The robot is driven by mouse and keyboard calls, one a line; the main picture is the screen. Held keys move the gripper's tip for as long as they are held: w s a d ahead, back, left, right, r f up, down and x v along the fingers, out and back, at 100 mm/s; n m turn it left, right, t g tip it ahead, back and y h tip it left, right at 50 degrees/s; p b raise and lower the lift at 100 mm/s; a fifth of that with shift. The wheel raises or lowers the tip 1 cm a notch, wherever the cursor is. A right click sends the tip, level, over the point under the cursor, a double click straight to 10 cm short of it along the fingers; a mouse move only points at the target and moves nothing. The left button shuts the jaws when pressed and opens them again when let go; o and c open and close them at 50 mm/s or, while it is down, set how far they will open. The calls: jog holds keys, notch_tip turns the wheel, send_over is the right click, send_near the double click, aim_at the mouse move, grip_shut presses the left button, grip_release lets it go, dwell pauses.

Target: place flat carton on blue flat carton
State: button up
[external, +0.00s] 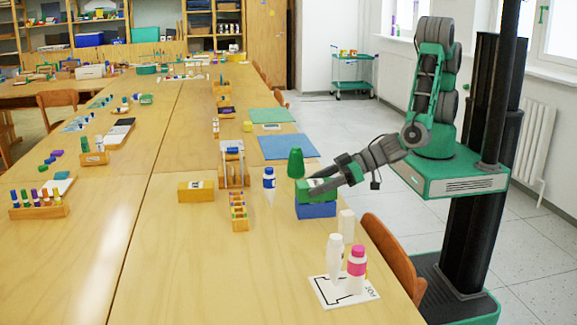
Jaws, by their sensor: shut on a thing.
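A blue flat carton (317,211) lies on the long wooden table near its right edge. A green flat carton (308,197) is directly above it, roughly lined up with it. My gripper (322,186) reaches in from the right and is shut on the green carton. The two cartons look touching or nearly so; I cannot tell whether there is a small gap. My gripper hides part of the green carton's top.
White bottles (335,257) stand in front. A chair (391,253) is at the right edge.

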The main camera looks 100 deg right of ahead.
jog(key=shift+f+b, duration=0.3)
jog(key=shift+f, duration=0.15)
jog(key=o, duration=1.5)
jog(key=shift+r, duration=0.1)
